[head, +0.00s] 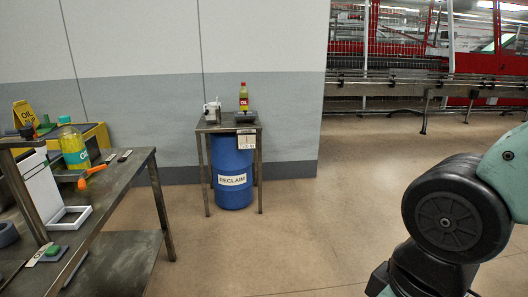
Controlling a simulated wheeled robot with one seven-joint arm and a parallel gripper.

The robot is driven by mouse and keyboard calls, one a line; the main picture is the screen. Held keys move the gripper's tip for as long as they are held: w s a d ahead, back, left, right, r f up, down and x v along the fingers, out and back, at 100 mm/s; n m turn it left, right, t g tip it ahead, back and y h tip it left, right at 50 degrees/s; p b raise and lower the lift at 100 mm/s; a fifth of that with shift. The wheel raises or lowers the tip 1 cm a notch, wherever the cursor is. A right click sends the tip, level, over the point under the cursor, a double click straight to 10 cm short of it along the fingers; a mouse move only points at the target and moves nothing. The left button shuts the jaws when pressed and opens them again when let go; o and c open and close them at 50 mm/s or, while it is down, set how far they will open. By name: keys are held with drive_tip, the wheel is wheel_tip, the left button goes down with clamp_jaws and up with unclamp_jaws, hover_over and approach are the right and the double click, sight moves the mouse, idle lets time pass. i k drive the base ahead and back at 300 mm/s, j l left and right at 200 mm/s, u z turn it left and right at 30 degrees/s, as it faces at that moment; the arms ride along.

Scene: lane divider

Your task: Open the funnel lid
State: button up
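I cannot make out a funnel lid for certain. A small metal stand (258,160) is against the far wall, around a blue drum (232,185) labelled RECLAIM. On its top left is a small grey-white object (212,111), too small to tell whether it is the funnel or its lid. An oil bottle (243,98) with a red label stands at the top right, by a dark block. My gripper is out of view; only part of my arm shows at the right edge.
A dark metal workbench (119,187) at the left holds a larger oil bottle (73,150), an orange item (92,174) and a white open frame (69,218). A yellow sign (24,113) is behind. The middle floor is clear. A conveyor (430,88) runs at the back right.

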sight(245, 111)
drive_tip(key=i+l+u, duration=0.1)
drive_tip(key=i+u, duration=0.15)
drive_tip(key=i, duration=1.8)
drive_tip(key=i+j, duration=0.1)
drive_tip(key=i, duration=0.9)
drive_tip(key=i+j, duration=0.15)
drive_tip(key=i, duration=0.9)
drive_tip(key=i+j+z, duration=0.25)
drive_tip(key=i, duration=0.25)
drive_tip(key=i+j+z, duration=0.25)
drive_tip(key=i+j, duration=0.2)
drive_tip(key=j, duration=0.1)
